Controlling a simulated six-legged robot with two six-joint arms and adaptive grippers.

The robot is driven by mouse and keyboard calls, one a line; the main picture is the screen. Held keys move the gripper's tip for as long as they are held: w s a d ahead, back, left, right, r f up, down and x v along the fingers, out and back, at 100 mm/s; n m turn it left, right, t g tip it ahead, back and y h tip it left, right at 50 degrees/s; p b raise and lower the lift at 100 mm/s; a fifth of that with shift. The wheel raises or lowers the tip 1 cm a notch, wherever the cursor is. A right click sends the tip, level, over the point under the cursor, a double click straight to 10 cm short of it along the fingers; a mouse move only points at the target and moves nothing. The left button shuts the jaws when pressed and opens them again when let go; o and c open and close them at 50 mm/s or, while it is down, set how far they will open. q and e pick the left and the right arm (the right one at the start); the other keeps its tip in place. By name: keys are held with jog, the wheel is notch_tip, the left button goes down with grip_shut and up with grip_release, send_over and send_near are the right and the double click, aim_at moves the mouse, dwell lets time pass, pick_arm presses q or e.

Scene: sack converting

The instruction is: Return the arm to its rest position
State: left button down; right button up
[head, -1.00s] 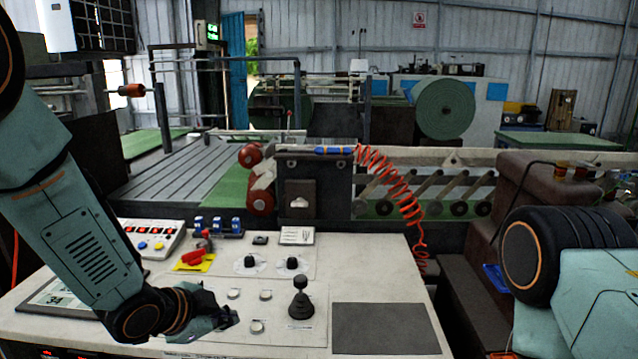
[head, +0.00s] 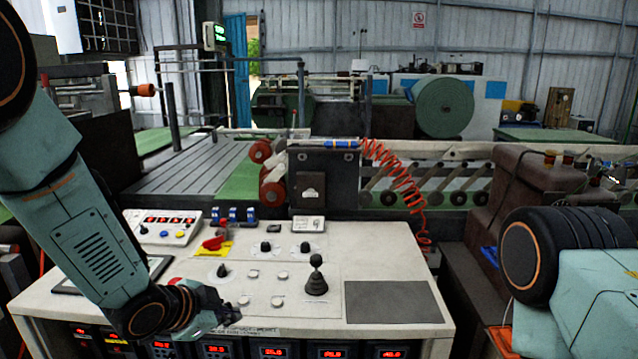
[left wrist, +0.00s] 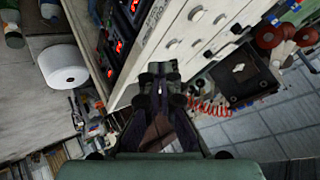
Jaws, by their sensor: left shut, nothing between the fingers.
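My left arm comes in from the left in the head view. Its gripper (head: 222,310) is shut and empty over the front left part of the control desk (head: 310,320). It also shows shut in the left wrist view (left wrist: 158,75), with the desk panel (left wrist: 215,15) beyond it. In the head view a joystick (head: 316,275) stands to the right of the gripper, apart from it. My right arm shows at the right edge of the head view, but its gripper is out of the picture.
A red switch (head: 213,243) on a yellow plate and a dark pad (head: 392,301) are on the desk. Red digital displays (head: 275,351) line its front. A coiled red hose (head: 395,175) hangs behind it. A white roll (left wrist: 63,67) shows in the left wrist view.

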pick_arm(q)
jog(key=s+a+f+n+g+y+b, duration=0.1)
jog(key=s+f+n+b, duration=0.3)
jog(key=s+f, duration=0.8)
jog(key=s+a+f+n+g+y+b, duration=0.1)
jog(key=s+a+f+n+g+b, duration=0.2)
jog(key=s+f, duration=0.9)
jog(key=s+a+f+n+g+y+b, duration=0.2)
jog(key=s+f+n+g+b, duration=0.2)
jog(key=s+f, duration=0.8)
jog(key=s+n+b, duration=0.1)
jog(key=n+b, duration=0.1)
jog(key=b, duration=0.1)
jog(key=shift+s+a+f+n, duration=0.2)
jog(key=shift+s+a+n, duration=0.1)
jog(key=shift+n, duration=0.1)
jog(key=shift+w+d, duration=0.1)
